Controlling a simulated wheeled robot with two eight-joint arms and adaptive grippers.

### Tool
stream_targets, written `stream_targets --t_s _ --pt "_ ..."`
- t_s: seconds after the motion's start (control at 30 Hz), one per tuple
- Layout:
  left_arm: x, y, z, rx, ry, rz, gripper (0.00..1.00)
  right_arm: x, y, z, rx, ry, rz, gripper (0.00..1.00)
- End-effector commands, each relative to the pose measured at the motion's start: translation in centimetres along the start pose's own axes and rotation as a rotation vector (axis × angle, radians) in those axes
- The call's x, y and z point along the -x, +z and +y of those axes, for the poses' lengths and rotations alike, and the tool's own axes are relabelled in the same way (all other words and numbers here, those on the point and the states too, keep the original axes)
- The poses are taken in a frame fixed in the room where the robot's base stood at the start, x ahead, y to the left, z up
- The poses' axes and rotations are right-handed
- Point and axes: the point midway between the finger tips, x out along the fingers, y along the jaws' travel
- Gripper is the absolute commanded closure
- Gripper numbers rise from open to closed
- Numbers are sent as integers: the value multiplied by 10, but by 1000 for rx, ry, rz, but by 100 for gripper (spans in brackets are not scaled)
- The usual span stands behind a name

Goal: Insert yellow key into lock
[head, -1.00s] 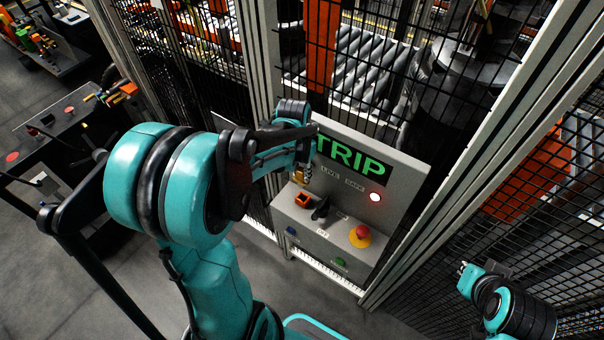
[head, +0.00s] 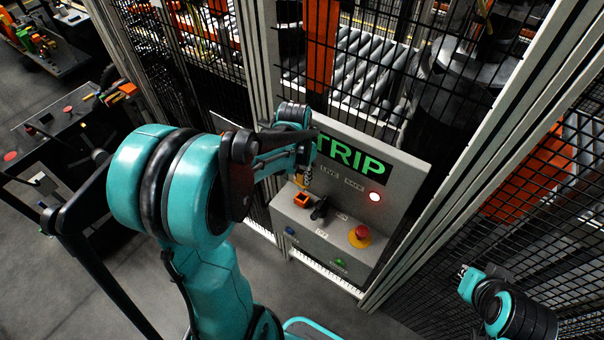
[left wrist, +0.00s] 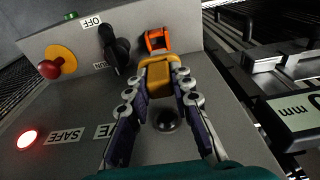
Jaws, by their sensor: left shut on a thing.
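My left gripper (left wrist: 168,80) is shut on the yellow key (left wrist: 183,80) by its sides. The orange lock (left wrist: 156,41) is on the grey control panel (left wrist: 205,120), just beyond the key's far end in the left wrist view. I cannot tell whether the key's tip is inside the lock, since the key's body hides it. In the head view my left gripper (head: 304,176) is just above and behind the orange lock (head: 301,200), and the key is mostly hidden. My right gripper (head: 463,271) is far off at the lower right, too small to read.
Next to the lock are a black rotary switch (head: 319,209) and a red emergency button (head: 360,236) on a yellow base. A TRIP display (head: 352,160) and a lit lamp (head: 375,197) are on the upright panel. Mesh fencing (head: 540,180) stands behind and right.

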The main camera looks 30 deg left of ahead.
Motion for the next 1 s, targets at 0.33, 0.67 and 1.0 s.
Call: stream_targets --t_s 0.33,0.67,1.0 --pt "-21 2 0 0 0 0 100 -15 11 0 0 0 0 100" --pt "-38 5 0 0 0 0 100 -28 20 0 0 0 0 100" --pt "-56 7 0 0 0 0 100 -40 29 0 0 0 0 100"
